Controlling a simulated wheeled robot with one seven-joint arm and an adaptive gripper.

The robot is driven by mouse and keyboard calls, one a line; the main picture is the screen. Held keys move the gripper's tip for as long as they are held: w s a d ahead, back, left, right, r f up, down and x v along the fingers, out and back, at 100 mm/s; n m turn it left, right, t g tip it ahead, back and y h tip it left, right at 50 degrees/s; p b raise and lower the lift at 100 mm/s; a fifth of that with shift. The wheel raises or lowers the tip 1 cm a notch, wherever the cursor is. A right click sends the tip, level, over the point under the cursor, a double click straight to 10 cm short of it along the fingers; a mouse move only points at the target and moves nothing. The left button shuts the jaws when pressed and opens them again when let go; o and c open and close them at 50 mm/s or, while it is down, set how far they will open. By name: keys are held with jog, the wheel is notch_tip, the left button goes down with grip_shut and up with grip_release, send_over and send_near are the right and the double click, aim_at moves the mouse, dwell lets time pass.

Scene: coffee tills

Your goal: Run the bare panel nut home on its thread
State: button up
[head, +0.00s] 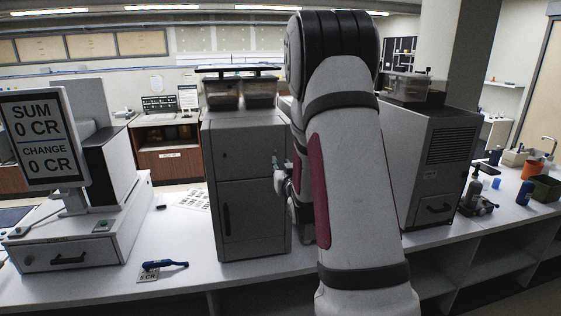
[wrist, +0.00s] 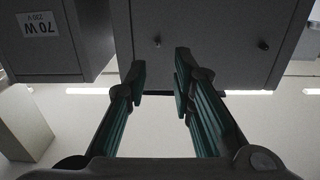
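A grey panel (wrist: 210,55) fills the upper middle of the wrist view. Two small dark fittings stand on it: one (wrist: 157,42) ahead of the gap between my fingertips, and a stubbier one (wrist: 264,44) to the right. I cannot tell which is the bare panel nut; threads are too small to make out. My gripper (wrist: 160,78) is open, with nothing between its fingers, apart from the left fitting in the picture. In the head view my arm hides most of my gripper, beside the right side of the tall grey cabinet (head: 240,215).
A second grey cabinet (head: 440,150) stands right of my arm. The till (head: 75,240) is at left; a blue-handled tool (head: 165,265) lies on the white counter (head: 190,285).

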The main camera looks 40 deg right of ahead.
aim_at(276, 152)
jog(key=shift+d, duration=0.2)
jog(key=b+x, duration=0.4)
jog(key=x, duration=0.5)
jog(key=shift+w, duration=0.15)
jog(key=shift+c, duration=0.3)
jog(key=shift+r, duration=0.1)
grip_shut()
jog(key=m, duration=0.4)
jog(key=shift+s, duration=0.25)
jog(key=m, duration=1.1)
jog(key=shift+d+m, duration=0.1)
jog(key=shift+m, duration=0.2)
jog(key=m, duration=0.4)
jog(key=shift+s+m, duration=0.1)
jog(key=shift+m, duration=0.2)
jog(key=m, duration=1)
jog(key=shift+m, duration=0.3)
jog(key=m, duration=1)
jog(key=shift+f, duration=0.2)
jog(key=shift+c, duration=0.7)
grip_release()
jog(key=shift+m, duration=0.3)
jog(key=o, duration=0.4)
jog(key=shift+r, duration=0.1)
